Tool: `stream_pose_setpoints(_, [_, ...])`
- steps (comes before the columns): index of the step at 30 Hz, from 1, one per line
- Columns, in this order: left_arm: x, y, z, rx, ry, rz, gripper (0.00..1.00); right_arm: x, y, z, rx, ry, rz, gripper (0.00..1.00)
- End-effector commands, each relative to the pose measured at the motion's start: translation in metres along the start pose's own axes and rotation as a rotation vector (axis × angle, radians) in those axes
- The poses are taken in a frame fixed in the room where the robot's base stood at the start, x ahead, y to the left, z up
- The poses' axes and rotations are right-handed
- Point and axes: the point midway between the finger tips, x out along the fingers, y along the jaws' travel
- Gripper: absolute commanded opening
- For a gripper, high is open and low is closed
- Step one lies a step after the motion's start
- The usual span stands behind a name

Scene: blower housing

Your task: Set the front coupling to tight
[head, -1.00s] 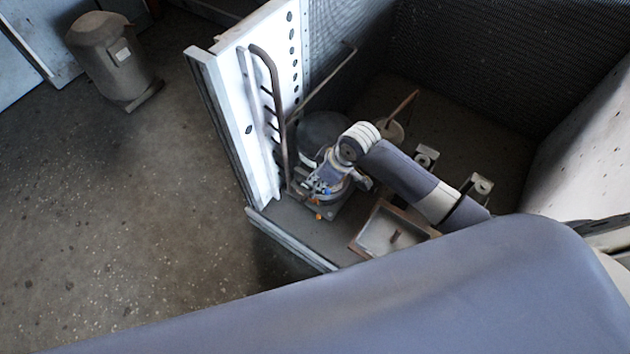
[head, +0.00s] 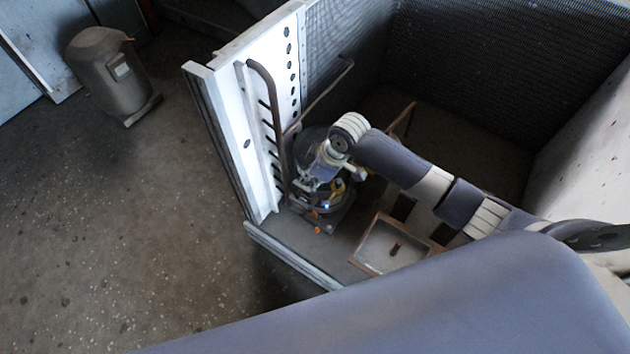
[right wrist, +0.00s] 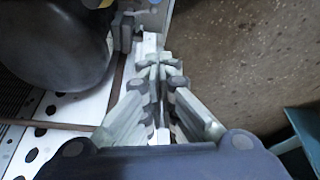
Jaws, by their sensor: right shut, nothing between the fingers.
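The blower unit (head: 318,218) sits on the housing floor by the white perforated panel, with small orange, yellow and blue parts low on its front. I cannot tell which part is the front coupling. My right gripper (head: 306,186) is over the unit's front, between it and the panel, and hides part of it. In the right wrist view the gripper (right wrist: 160,64) is shut, its fingers together with nothing between them. A dark round body (right wrist: 55,45) is left of the fingers there, apart from them. A blue and yellow part (right wrist: 97,4) shows at the top edge. My left gripper is not in view.
The white perforated panel (head: 235,122) with a bent pipe rail (head: 274,105) stands close on the left. A rusty-rimmed tray (head: 380,247) lies right of the unit. Mesh walls (head: 480,75) close the back. Open floor (head: 110,230) lies left, with a grey canister (head: 108,78).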

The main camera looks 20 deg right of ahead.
Motion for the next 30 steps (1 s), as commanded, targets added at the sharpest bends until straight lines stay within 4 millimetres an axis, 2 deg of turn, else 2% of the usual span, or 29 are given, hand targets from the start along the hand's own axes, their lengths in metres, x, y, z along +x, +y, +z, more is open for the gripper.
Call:
stream_pose_setpoints(3, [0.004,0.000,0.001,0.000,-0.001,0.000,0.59,0.026,-0.001,0.000,0.002,-0.001,-0.002,0.00])
stream_pose_setpoints(12, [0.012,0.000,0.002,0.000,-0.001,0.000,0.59,0.078,-0.001,0.000,0.000,-0.001,-0.001,0.00])
stream_pose_setpoints(15, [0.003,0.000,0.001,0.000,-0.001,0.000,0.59,0.069,0.000,0.020,0.000,-0.002,0.002,0.00])
stream_pose_setpoints(19, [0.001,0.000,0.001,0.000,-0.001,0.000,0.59,0.068,0.000,0.033,-0.001,-0.001,0.000,0.00])
stream_pose_setpoints(30, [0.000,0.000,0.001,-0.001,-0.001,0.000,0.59,0.067,0.000,0.040,-0.001,0.001,0.001,0.00])
